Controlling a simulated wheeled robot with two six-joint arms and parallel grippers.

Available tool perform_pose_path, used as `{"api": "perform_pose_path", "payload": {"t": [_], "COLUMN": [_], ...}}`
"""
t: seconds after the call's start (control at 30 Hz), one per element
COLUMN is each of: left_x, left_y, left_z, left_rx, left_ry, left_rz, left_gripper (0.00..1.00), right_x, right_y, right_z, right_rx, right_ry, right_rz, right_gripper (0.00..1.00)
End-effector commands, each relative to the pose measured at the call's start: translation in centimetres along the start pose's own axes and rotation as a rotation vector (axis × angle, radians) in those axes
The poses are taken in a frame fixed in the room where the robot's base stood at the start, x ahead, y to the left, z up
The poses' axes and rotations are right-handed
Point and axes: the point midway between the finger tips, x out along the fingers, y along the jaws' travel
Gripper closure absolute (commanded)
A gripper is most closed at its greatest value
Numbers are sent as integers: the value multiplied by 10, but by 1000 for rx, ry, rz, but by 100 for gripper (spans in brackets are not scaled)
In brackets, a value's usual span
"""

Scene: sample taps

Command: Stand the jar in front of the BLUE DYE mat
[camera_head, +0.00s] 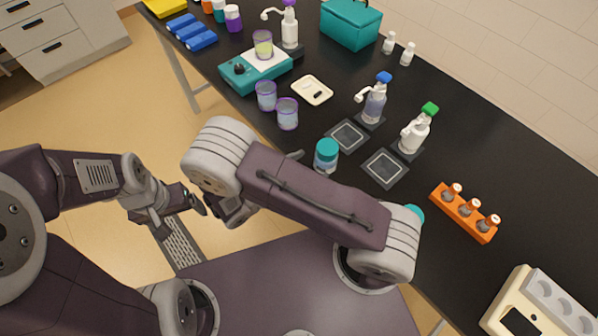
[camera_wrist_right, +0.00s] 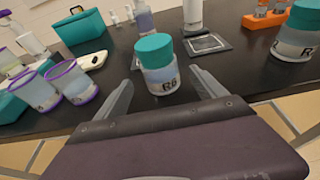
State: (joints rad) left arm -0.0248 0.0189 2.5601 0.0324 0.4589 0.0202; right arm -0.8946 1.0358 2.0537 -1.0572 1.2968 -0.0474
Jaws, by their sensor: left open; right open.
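A clear jar with a teal lid (camera_head: 326,150) stands upright near the table's front edge; the right wrist view shows it marked R6 (camera_wrist_right: 158,66). My right gripper (camera_wrist_right: 161,80) is open, its fingers on either side of this jar; in the head view my arm mostly hides it. A second teal-lidded jar (camera_head: 415,213) is partly behind my right arm. Two dark mats with pale squares lie on the table: one (camera_head: 347,136) before the blue-capped bottle (camera_head: 374,102), one (camera_head: 385,168) before the green-capped bottle (camera_head: 415,133). Neither mat's label is readable. My left gripper (camera_head: 180,214) is open, empty, off the table.
Two purple-rimmed cups (camera_head: 287,115) and a cream dish (camera_head: 312,90) stand left of the jar. An orange rack (camera_head: 463,213) with several flasks is at the right. A teal stirrer (camera_head: 247,72) carries another cup. Both pale squares are bare.

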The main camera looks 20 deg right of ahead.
Motion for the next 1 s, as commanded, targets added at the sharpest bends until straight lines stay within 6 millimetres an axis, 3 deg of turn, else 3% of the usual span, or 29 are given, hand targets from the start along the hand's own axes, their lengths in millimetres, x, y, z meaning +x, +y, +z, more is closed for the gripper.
{"api": "perform_pose_path", "payload": {"t": [0.1, 0.27, 0.43, 0.53, 0.63, 0.73, 0.9, 1.0], "left_x": [4, 6, 5, 5, 5, 5, 6, 6], "left_y": [0, 0, 0, 0, 0, 0, 0, 0], "left_z": [0, 1, 0, 0, 0, 0, 0, 0], "left_rx": [0, 0, 0, 0, 0, 0, 0, 0], "left_ry": [0, 0, 0, 0, 0, 0, 0, 0], "left_rz": [0, 0, 0, 0, 0, 0, 0, 0], "left_gripper": [16, 16, 16, 16, 16, 16, 16, 16], "right_x": [-25, -42, -44, -29, -17, -24, -28, -22], "right_y": [1, 0, -1, -22, -63, -86, -72, -63], "right_z": [-2, 0, 1, 7, 8, 7, 25, 38], "right_rx": [3, 1, 8, 108, 370, 769, 1442, 1673], "right_ry": [2, 0, 9, 122, 357, 601, 832, 873], "right_rz": [4, 1, -12, -164, -467, -783, -1096, -1157], "right_gripper": [20, 20, 20, 20, 20, 20, 20, 20]}}
